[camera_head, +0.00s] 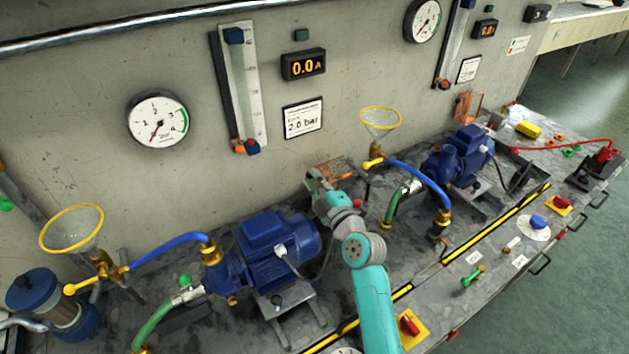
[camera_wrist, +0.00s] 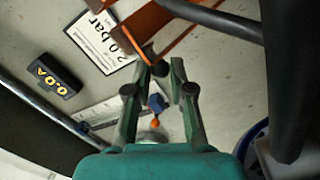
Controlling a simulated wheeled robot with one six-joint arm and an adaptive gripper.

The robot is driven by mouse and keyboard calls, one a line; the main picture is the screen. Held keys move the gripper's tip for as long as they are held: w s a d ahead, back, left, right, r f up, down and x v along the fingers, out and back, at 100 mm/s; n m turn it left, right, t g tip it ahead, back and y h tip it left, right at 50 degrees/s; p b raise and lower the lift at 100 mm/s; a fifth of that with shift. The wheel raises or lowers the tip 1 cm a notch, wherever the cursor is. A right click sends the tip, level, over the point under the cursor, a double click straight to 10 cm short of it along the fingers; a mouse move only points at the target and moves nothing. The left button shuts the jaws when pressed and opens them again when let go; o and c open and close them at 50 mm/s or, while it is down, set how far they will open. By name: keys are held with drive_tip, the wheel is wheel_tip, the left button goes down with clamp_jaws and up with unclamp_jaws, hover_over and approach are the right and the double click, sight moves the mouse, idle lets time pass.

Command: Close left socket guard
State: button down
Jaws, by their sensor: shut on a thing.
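The left socket guard (camera_head: 327,168) is an orange see-through flap low on the wall, behind the left motor. In the wrist view its orange frame (camera_wrist: 146,22) fills the top, with a small dark knob (camera_wrist: 160,68) at its edge. My gripper (camera_head: 314,178) is at the guard in the head view and partly covers it. In the wrist view my gripper (camera_wrist: 161,66) has its fingertips on either side of the knob, shut on it. The socket behind the guard is hidden, and I cannot tell the guard's exact angle.
The blue left motor (camera_head: 268,245) stands left of my arm. A blue hose (camera_head: 420,178) and yellow-rimmed funnel (camera_head: 380,120) are close on the right. A second orange guard (camera_head: 467,106) is farther right. A 2.0 bar card (camera_head: 302,118) hangs above.

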drive_tip(key=c, duration=1.3)
unclamp_jaws()
drive_tip(key=v, duration=1.2)
